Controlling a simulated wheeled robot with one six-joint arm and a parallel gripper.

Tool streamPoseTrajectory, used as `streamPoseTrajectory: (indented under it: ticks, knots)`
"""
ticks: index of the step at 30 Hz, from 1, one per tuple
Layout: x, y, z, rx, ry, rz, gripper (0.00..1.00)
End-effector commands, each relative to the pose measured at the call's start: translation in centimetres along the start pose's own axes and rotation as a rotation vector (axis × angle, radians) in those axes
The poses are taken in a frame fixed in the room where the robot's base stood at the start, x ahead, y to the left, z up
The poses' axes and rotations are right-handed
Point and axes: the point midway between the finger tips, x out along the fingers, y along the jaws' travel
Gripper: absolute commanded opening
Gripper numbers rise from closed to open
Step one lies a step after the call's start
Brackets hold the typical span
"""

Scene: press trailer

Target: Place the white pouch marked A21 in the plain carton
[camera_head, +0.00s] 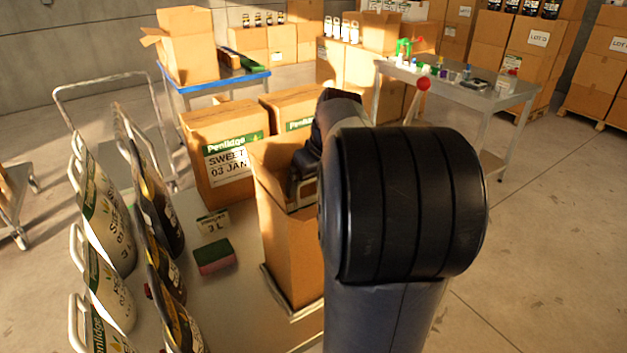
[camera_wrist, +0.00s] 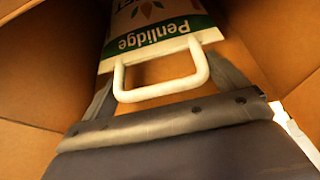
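The plain brown carton (camera_head: 292,250) stands open on the table, with no print on the side I see. My gripper (camera_head: 303,185) reaches down into its mouth, partly hidden by my arm. In the wrist view, a white pouch (camera_wrist: 118,53) with a green Penlidge band lies inside brown carton walls (camera_wrist: 40,65). Its white loop handle (camera_wrist: 160,93) points toward my gripper (camera_wrist: 166,75). The dark fingers stand apart on either side of the handle, with no clear grip on it. The A21 mark is not readable.
White pouches (camera_head: 102,205) and dark pouches (camera_head: 160,205) stand in rows at left. A printed Penlidge carton (camera_head: 215,135) stands behind the plain one. A green and red sponge (camera_head: 214,257) and a small 3 L card (camera_head: 212,222) lie beside it.

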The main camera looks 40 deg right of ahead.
Motion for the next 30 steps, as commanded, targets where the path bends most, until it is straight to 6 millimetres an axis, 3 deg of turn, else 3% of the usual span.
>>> streamPoseTrajectory:
  ticks: [9, 14, 30]
  knots:
    - [-0.1, 0.0, -0.1, 0.0, 0.001, 0.0, 1.0]
    - [-1.3, 0.0, -0.6, 0.0, 0.002, 0.001, 1.0]
    - [-11.7, 0.1, -0.5, 0.001, 0.003, 0.002, 1.0]
